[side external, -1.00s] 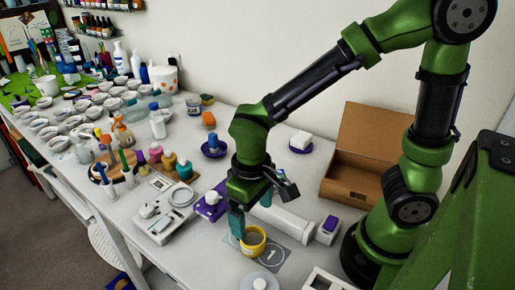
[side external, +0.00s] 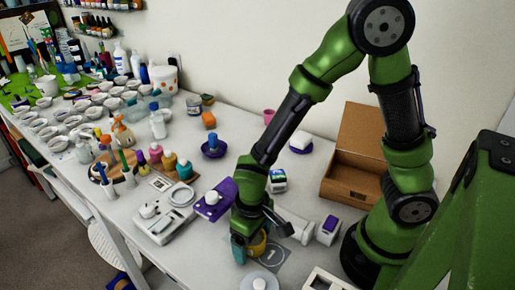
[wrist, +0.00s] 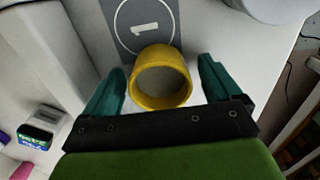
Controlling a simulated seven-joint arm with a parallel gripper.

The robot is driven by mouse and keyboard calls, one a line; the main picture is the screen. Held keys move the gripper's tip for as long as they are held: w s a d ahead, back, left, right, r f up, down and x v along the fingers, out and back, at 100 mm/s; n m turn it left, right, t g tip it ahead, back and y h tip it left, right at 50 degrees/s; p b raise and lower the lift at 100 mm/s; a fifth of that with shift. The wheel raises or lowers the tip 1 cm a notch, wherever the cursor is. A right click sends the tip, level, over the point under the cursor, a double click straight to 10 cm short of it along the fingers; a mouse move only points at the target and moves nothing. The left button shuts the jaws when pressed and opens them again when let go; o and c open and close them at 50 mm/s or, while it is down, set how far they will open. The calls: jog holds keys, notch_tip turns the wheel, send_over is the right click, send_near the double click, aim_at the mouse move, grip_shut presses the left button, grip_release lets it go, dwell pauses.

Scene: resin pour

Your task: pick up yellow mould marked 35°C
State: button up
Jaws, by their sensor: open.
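The yellow mould (wrist: 177,98) is a short round cup, and its open top shows a pale grey inside in the wrist view. No 35°C mark can be read on it. It stands at the edge of a grey mat (wrist: 115,22) with a white circle and the number 1. My gripper (wrist: 162,70) is open, with one teal finger on each side of the mould and gaps visible between fingers and mould. In the side external view, my gripper (side external: 238,250) is low at the table and partly hides the mould (side external: 259,244).
A white round-based item (side external: 259,283) stands close in front of the mould. A white cylinder (side external: 294,226) lies behind it. A purple tray (side external: 214,207) and a white scale (side external: 164,212) are to the left.

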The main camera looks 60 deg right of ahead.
jog(key=c, duration=1.1)
jog(key=shift+r, duration=0.1)
